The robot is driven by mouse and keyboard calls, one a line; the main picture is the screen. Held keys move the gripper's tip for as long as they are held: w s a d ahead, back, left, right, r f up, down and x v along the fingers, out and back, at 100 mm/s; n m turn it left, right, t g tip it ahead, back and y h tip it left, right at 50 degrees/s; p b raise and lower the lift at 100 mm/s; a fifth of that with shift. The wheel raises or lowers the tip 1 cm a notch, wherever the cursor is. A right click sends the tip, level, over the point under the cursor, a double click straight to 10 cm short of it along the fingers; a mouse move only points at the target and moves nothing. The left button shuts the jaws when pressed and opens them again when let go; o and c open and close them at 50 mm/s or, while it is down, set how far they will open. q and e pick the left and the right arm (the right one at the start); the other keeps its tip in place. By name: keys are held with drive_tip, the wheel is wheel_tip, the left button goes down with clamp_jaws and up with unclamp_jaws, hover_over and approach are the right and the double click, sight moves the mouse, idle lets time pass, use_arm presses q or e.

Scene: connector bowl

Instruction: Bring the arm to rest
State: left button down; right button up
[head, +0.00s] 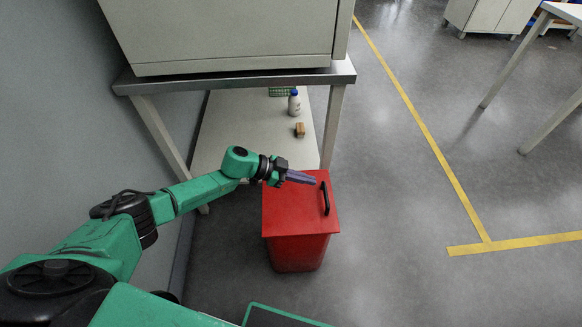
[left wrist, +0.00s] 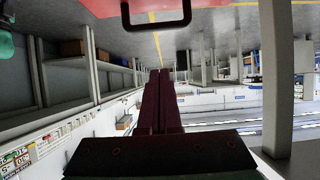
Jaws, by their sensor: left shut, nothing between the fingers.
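My left arm (head: 115,235) is green and black and reaches in from the left in the head view. Its gripper (head: 302,177) is shut and empty, with its fingers pointing right over the lidded red bin (head: 300,222). In the left wrist view the shut fingers (left wrist: 161,85) lie together in the middle. The red bin's lid (left wrist: 110,5) and its dark handle (left wrist: 155,18) show at the top of that view. In the head view the handle (head: 325,198) is on the right of the lid. I cannot tell whether the fingers touch the lid. My right gripper is not in view.
A metal table (head: 345,72) carries a large grey cabinet (head: 230,35) behind the bin. On its lower shelf (head: 215,150) are a white bottle (head: 294,102), a small brown block (head: 299,130) and a green item (head: 281,91). Grey floor (head: 400,200) to the right is clear, with yellow lines.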

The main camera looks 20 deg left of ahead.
use_arm(q)
drive_tip(key=r+v, duration=0.1)
drive_tip(key=v, duration=0.5)
drive_tip(key=w+d+r+n+t+y, duration=0.3)
drive_tip(key=d+r+n+t+y, duration=0.15)
drive_tip(key=d+n+t, duration=0.35)
drive_tip(key=s+a+f+n+g+y, duration=0.2)
drive_tip(key=s+a+f+g+y, duration=0.15)
drive_tip(key=s+a, duration=0.7)
drive_tip(key=s+a+f+n+g+y, duration=0.25)
drive_tip(key=s+a+g, duration=0.35)
drive_tip(key=s, duration=0.7)
wheel_tip(320, 180, down, 23)
drive_tip(key=s, duration=0.2)
drive_tip(key=s+a+f+g+y, duration=0.1)
drive_tip(key=s+a+f, duration=0.1)
drive_tip(key=s+f, duration=0.6)
drive_tip(key=s+a+f+g, duration=0.1)
drive_tip(key=s+a+f, duration=0.1)
drive_tip(key=s+f, duration=0.6)
wheel_tip(320, 180, up, 16)
drive_tip(key=p, duration=1.5)
drive_tip(key=shift+s+m, duration=0.35)
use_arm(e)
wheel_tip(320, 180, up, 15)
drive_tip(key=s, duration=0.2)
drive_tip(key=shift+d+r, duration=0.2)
